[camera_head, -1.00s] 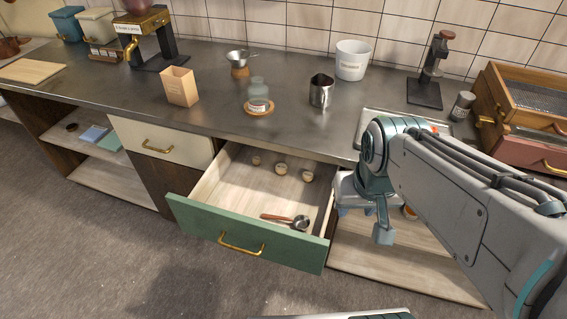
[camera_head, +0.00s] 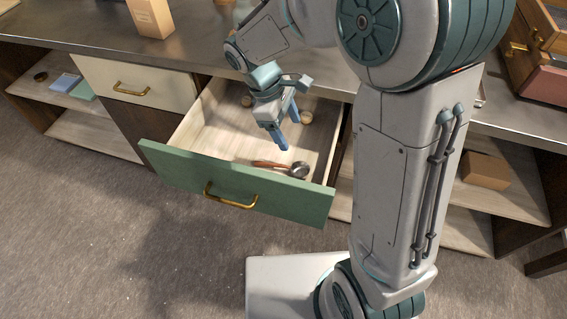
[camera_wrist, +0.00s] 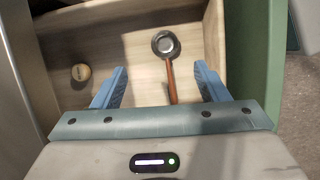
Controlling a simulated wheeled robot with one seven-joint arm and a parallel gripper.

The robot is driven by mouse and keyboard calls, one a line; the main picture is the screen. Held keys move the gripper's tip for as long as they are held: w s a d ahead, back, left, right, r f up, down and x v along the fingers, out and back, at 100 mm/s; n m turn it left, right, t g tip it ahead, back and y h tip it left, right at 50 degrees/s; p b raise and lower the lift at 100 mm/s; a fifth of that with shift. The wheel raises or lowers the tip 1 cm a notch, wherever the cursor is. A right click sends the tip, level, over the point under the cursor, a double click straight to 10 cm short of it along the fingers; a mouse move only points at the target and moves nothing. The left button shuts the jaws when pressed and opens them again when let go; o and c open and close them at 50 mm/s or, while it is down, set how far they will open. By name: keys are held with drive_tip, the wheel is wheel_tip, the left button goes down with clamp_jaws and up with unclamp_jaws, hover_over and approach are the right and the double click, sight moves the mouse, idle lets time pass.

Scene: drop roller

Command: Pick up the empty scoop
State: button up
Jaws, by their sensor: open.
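The scoop has a metal bowl (camera_head: 299,170) and a reddish-brown handle (camera_head: 268,164). It lies on the floor of the open green-fronted drawer (camera_head: 236,183), close to the front panel. The bowl looks empty in the wrist view (camera_wrist: 165,43), and the handle (camera_wrist: 171,80) runs from it down between my fingers. My gripper (camera_head: 281,141) points down into the drawer, above and behind the handle. In the wrist view my gripper (camera_wrist: 158,80) has its two blue fingers wide apart, one on each side of the handle, with nothing held between them.
A small round cork-coloured item (camera_wrist: 81,72) lies in the drawer, and a similar one (camera_head: 306,117) shows beside my gripper. The drawer's walls and green front panel (camera_wrist: 262,60) surround the space. A cardboard box (camera_head: 485,171) sits on the right shelf.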

wheel_tip(320, 180, down, 2)
drive_tip(key=a+n, duration=0.1)
drive_tip(key=b, duration=0.2)
approach(304, 173)
drive_tip(key=shift+w+d+f+h, duration=0.1)
drive_tip(key=shift+w+f+h, duration=0.05)
drive_tip(key=shift+f, duration=0.3)
drive_tip(key=shift+w+d+f+h, duration=0.1)
drive_tip(key=shift+f+h, duration=0.05)
drive_tip(key=shift+f, duration=0.25)
drive_tip(key=x, duration=0.2)
drive_tip(key=b+x, duration=0.1)
drive_tip(key=x, duration=0.1)
drive_tip(key=shift+s+a+f, duration=0.15)
drive_tip(key=shift+s, duration=0.25)
drive_tip(key=shift+f, duration=0.45)
drive_tip(key=c, duration=1.1)
